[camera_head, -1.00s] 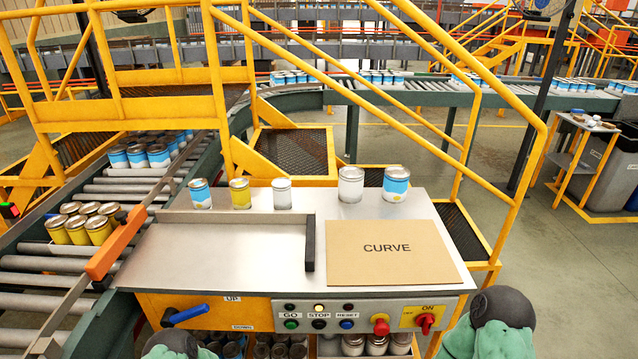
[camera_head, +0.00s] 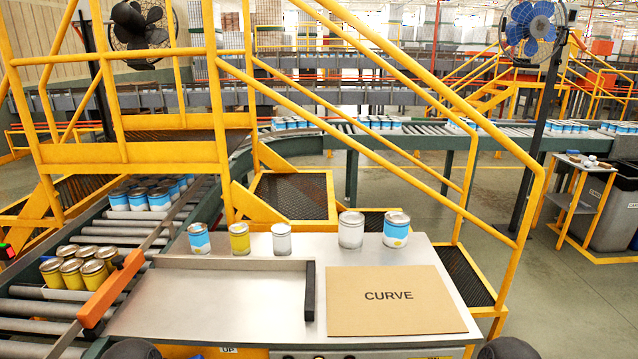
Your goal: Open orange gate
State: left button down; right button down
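The orange gate (camera_head: 112,290) is a bar with an orange handle piece, lying diagonally across the roller conveyor (camera_head: 45,308) at the left of the steel table. It runs from near the table's far left corner down towards the bottom left. Several yellow cans (camera_head: 80,265) in a tray sit on the rollers just left of it, and blue-and-white cans (camera_head: 150,197) stand farther up the lane. Neither gripper is in view; only dark rounded parts of my arms show at the bottom edge.
The control panel is mostly cut off below.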

aim_at(93, 311)
jog(key=u, duration=1.35)
jog(key=i+l+u, duration=0.2)
jog(key=u, duration=0.2)
jog(key=i+l+u, duration=0.15)
jog(key=l+u, duration=0.25)
jog(key=j, duration=0.1)
